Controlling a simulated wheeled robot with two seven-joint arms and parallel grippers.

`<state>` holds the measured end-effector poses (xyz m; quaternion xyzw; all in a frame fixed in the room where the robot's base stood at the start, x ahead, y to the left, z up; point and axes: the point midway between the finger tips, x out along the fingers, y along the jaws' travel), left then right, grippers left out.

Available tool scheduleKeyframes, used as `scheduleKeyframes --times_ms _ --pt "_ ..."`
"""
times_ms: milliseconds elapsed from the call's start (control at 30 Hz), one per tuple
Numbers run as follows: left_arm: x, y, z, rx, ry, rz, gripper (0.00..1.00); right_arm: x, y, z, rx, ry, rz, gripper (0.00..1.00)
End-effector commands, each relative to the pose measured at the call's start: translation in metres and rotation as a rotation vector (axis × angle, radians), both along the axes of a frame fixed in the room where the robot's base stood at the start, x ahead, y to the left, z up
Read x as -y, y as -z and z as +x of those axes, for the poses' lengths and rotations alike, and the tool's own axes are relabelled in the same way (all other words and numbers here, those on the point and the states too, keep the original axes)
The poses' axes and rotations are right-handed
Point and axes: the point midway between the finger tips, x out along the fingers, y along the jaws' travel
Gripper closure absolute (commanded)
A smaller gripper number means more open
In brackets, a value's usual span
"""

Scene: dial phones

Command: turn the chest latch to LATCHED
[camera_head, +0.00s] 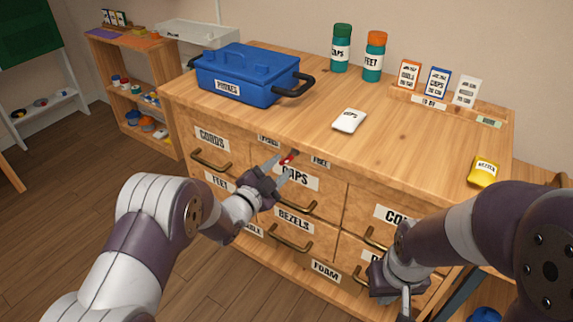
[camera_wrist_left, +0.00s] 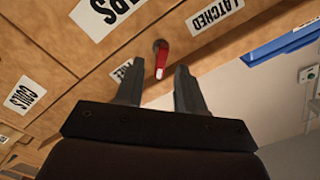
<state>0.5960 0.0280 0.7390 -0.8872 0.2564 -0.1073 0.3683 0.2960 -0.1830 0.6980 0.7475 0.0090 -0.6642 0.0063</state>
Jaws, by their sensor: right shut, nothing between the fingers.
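The chest latch (camera_head: 288,159) is a small red lever with a pale tip on the upper front of the wooden chest (camera_head: 225,118). It lies between a LATCHED label (camera_head: 269,141) on the left and a FREE label (camera_head: 320,162) on the right. In the left wrist view the latch (camera_wrist_left: 161,60) hangs from a dark round pivot, with the LATCHED label (camera_wrist_left: 214,14) above right. My left gripper (camera_wrist_left: 157,75) is open, its fingertips on either side of the lever's tip; contact cannot be told. My right gripper (camera_head: 405,306) is shut and empty before the right drawers.
Labelled drawers with brass handles (camera_head: 298,207) fill the chest front. On top are a blue box (camera_head: 247,75), two jars (camera_head: 341,48), a white packet (camera_head: 349,121), a card rack (camera_head: 430,101) and a yellow packet (camera_head: 483,172). Shelves (camera_head: 130,90) stand at the left.

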Motion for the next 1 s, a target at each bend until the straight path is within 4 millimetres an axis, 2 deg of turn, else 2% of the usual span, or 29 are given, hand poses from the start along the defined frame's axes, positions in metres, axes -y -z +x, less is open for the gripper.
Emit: scheduleKeyframes --times_ms 100,233,533,567,600,667,1000 --pt "0.012 0.003 0.020 0.001 -0.001 0.000 0.62 0.000 0.007 0.000 0.000 0.000 0.000 1.00" --pt "0.020 0.001 0.032 -0.001 -0.002 0.000 0.62 0.000 0.009 0.000 0.000 0.000 0.000 1.00" --pt "0.022 0.000 0.036 -0.002 -0.003 -0.001 0.62 0.000 0.009 0.000 0.000 0.000 0.000 1.00" --pt "0.022 0.000 0.036 -0.002 -0.003 -0.001 0.68 0.000 0.009 0.000 0.000 0.000 0.000 1.00" --pt "0.022 0.000 0.036 -0.002 -0.003 -0.001 0.81 0.000 0.009 0.000 0.000 0.000 0.000 1.00" --pt "0.022 0.000 0.036 -0.003 -0.002 -0.001 1.00 0.000 0.009 0.000 0.000 0.000 0.000 1.00" --pt "0.022 0.000 0.035 -0.016 -0.002 -0.021 1.00 0.000 0.008 0.000 0.000 0.000 0.000 1.00"
